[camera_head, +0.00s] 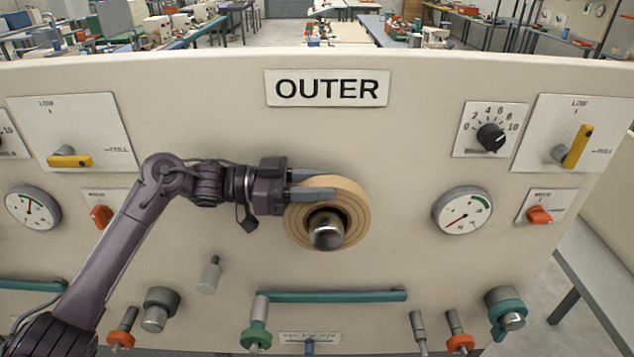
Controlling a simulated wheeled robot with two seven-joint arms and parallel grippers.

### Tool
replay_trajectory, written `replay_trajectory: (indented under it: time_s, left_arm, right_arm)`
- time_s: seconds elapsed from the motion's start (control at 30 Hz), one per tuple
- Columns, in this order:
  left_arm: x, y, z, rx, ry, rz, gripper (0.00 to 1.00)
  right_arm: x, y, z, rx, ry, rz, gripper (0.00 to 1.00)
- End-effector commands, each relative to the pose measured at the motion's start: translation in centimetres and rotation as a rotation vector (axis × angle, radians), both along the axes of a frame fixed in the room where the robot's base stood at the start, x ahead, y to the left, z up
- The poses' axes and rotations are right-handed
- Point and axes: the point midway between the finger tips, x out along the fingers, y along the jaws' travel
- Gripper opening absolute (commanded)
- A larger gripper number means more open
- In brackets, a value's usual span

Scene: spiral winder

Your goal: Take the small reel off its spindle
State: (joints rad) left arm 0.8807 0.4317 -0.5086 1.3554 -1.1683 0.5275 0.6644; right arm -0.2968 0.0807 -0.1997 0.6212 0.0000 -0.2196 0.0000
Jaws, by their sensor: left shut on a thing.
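The small reel (357,201) is a tan, ringed disc in the middle of the panel, below the OUTER label. The rounded metal end of its spindle (327,232) shows through the reel's centre, so the reel is around the spindle. My left gripper (322,186) comes in from the left and is shut on the reel's upper left part, with one finger along the top and the other across the front face. Whether the reel touches the panel behind it is hard to tell. My right gripper is not in view.
The beige panel (230,100) carries a dial knob (491,137), yellow levers (577,147), gauges (462,210) and orange switches. Below the reel runs a teal bar (335,296), with several metal posts and coloured knobs. The panel right of the reel is clear up to the gauge.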

Motion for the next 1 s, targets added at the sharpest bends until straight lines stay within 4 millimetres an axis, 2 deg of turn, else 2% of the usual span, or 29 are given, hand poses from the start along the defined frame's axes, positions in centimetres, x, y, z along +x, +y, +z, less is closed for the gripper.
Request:
replay_trajectory:
  time_s: [0.27,1.0]
  left_arm:
    - [-1.5,0.1,0.5,-0.004,-0.005,0.004,0.0]
    - [-9.6,0.1,0.4,-0.004,-0.005,0.004,0.0]
  right_arm:
    - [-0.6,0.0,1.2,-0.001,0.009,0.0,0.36]
    - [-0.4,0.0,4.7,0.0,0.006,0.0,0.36]
